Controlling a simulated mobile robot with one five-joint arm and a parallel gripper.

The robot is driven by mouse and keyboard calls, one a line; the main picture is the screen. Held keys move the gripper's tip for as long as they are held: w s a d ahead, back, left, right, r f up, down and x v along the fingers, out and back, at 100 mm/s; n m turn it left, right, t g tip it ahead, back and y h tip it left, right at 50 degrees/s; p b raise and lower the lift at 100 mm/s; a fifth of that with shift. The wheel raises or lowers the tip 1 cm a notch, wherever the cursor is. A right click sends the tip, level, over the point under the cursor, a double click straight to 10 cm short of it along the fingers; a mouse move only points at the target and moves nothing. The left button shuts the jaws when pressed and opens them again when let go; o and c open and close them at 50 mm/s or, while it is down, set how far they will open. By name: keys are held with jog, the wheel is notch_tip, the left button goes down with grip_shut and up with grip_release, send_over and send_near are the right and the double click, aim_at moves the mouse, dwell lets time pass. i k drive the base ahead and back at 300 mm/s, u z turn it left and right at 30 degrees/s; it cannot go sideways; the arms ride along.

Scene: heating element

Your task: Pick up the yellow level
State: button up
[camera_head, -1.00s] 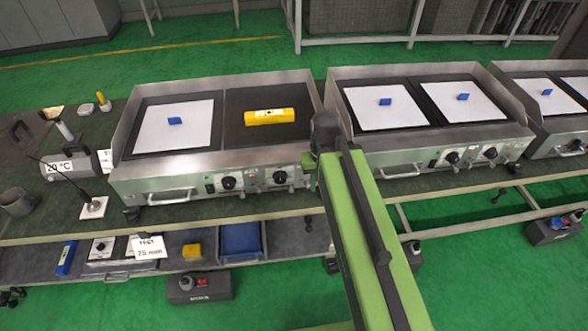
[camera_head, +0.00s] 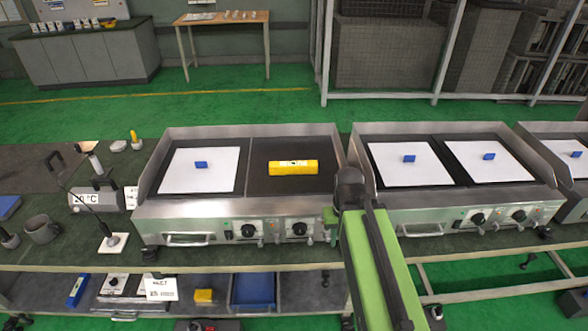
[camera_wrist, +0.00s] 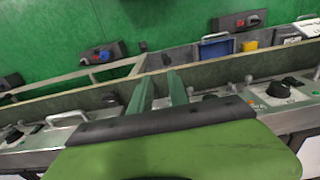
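The yellow level (camera_head: 293,167) lies flat on the dark right-hand plate of the left griddle (camera_head: 200,208), roughly parallel to its front edge. It has a black-and-white label in its middle. It is not seen in the wrist view. My green arm reaches up from the bottom in the head view, right of the level and in front of the griddles; my gripper is not clearly seen there. In the wrist view my gripper (camera_wrist: 160,76) shows two green fingers with a gap between them and nothing held. They are over the griddle fronts, near the knobs.
A second griddle (camera_head: 470,210) with two white sheets and blue blocks stands to the right. A white sheet (camera_head: 200,178) with a blue block lies left of the level. Raised metal walls edge the griddles.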

aim_at(288, 167)
jog(key=u, duration=1.05)
jog(key=i, duration=0.9)
jog(key=u, duration=0.75)
